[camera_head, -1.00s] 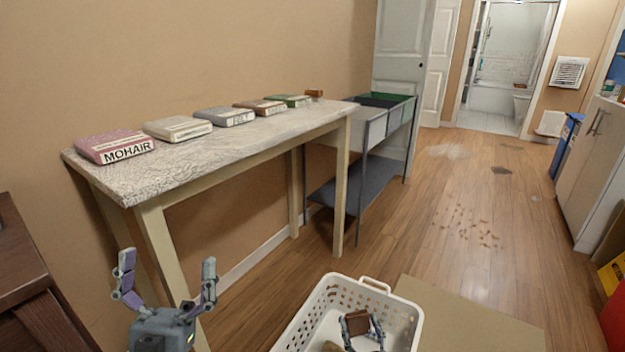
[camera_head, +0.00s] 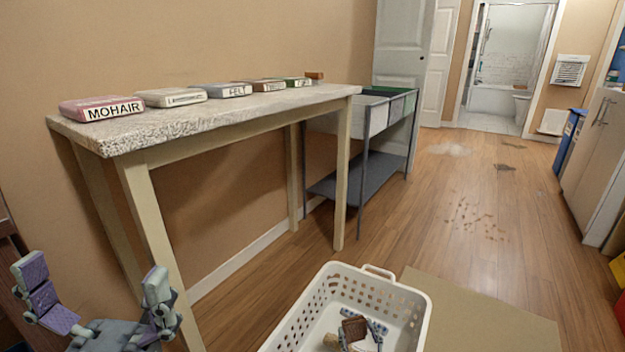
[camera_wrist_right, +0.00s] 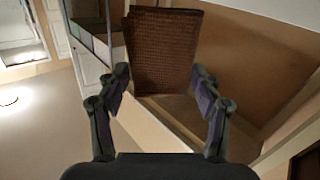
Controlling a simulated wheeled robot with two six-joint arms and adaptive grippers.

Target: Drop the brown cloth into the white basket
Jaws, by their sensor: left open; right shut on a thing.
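The white basket (camera_head: 421,300), with perforated walls, stands on the floor at the bottom centre of the head view. In the right wrist view the folded brown cloth (camera_wrist_right: 163,50) sticks out beyond the fingertips of my right gripper (camera_wrist_right: 160,85). My left gripper (camera_head: 95,282) is open and empty at the lower left.
A tan item (camera_head: 331,341) shows low in the basket, partly cut off. A table (camera_head: 150,128) with several labelled blocks, including a pink MOHAIR one (camera_head: 100,108), stands along the wall. A flat brown panel (camera_head: 480,310) lies right of the basket.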

